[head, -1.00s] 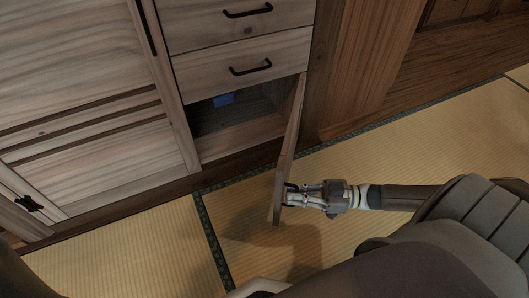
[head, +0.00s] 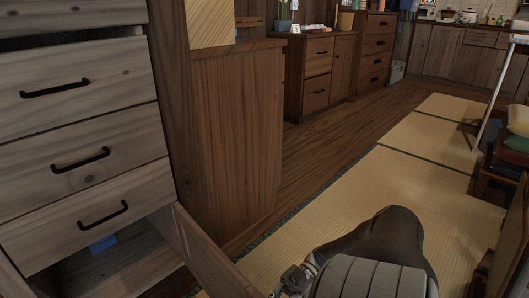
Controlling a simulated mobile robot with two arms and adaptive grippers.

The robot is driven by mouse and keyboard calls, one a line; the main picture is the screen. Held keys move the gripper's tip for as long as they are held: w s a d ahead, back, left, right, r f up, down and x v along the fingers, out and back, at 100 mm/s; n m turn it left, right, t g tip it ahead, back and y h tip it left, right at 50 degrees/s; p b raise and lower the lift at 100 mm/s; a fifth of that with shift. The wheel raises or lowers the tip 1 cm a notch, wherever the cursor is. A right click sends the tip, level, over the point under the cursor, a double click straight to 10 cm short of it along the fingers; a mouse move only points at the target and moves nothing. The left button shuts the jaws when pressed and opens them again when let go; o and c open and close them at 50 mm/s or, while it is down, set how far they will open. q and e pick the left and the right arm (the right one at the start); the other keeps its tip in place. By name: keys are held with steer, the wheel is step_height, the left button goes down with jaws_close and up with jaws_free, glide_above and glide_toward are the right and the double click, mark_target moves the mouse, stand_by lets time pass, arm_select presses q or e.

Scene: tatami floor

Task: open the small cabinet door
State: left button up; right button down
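The small cabinet door (head: 205,255) stands swung open at the lower left of the head view, below the drawers. Its lower part is cut off by the bottom edge. The open compartment (head: 125,268) shows beside it, with a blue object (head: 103,244) inside. My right gripper (head: 284,288) is at the bottom edge, just right of the door. Its fingertips are not clearly visible, so I cannot tell whether it touches the door or its handle. My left gripper is not in view.
Wooden drawers (head: 75,160) with black handles rise above the compartment. A plain wooden cabinet side (head: 235,140) stands behind the door. Tatami floor (head: 350,200) lies open to the right. Stacked cushions (head: 515,140) and a wooden chair (head: 508,240) are at the right edge.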

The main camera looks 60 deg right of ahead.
steer(key=shift+d, duration=0.15)
steer(key=c, duration=1.6)
jaws_free()
steer(key=shift+o, duration=0.2)
steer(key=v, duration=0.7)
steer(key=shift+d, duration=0.2)
steer(key=shift+s, duration=0.1)
